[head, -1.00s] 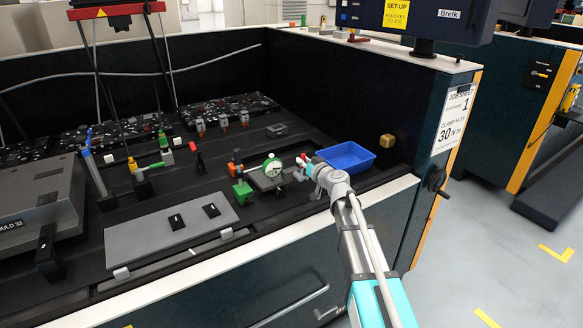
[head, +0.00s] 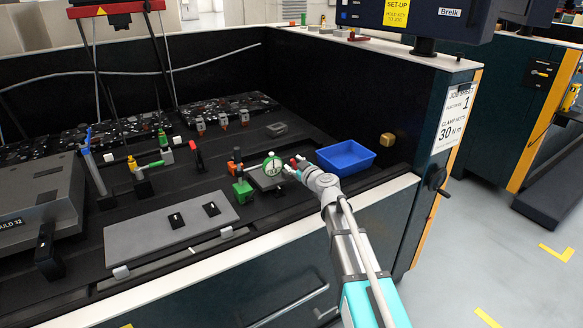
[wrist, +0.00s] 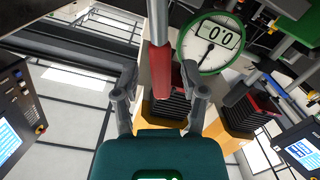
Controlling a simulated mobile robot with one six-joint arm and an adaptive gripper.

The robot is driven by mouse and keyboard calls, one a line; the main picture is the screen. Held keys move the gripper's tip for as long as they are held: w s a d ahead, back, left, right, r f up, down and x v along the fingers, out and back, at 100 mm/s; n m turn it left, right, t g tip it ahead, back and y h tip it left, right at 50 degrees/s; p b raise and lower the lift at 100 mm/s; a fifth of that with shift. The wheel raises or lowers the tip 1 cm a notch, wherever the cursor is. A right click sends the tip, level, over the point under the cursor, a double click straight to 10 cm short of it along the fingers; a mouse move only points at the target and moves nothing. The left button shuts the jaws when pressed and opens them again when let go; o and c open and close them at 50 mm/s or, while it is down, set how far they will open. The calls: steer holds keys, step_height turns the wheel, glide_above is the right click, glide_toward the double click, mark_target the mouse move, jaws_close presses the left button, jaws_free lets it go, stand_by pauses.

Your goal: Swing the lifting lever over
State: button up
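A grey rod with a red grip (wrist: 160,72) runs down the middle of the wrist view, between the two fingers of my gripper (wrist: 160,90). It looks like the lever. Gaps show between the grip and both fingers, so my gripper looks open around it and not closed on it. A small red part shows at the fingers there; the rest of the lever is hidden or too small to tell.
The dial (wrist: 208,45) reads 0.0 close beside the rod in the wrist view. The blue tray (head: 346,172) sits to the right. A green block (head: 243,190) and a grey plate (head: 150,238) lie to the left. A red-handled lever (head: 195,153) stands further left.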

steer(key=shift+s+d, duration=0.1)
steer(key=shift+p+v, duration=0.3)
steer(key=shift+v, duration=2.6)
steer(key=s+d+f+m+g+h+p, duration=0.2)
steer(key=s+d+f+g, duration=0.15)
steer(key=s, duration=0.35)
steer(key=s+d+f+m+g+h+p, duration=0.1)
steer(key=s+d+f+m+g, duration=0.1)
steer(key=s+f+g, duration=0.4)
steer(key=s+d+f+m+g+h+p, duration=0.2)
steer(key=s+d+m+g+h, duration=0.2)
steer(key=s+d, duration=0.7)
steer(key=s+m+h, duration=0.2)
steer(key=s+m, duration=0.1)
steer(key=shift+d+h, duration=0.3)
steer(key=shift+d, duration=0.1)
steer(key=shift+g, duration=0.25)
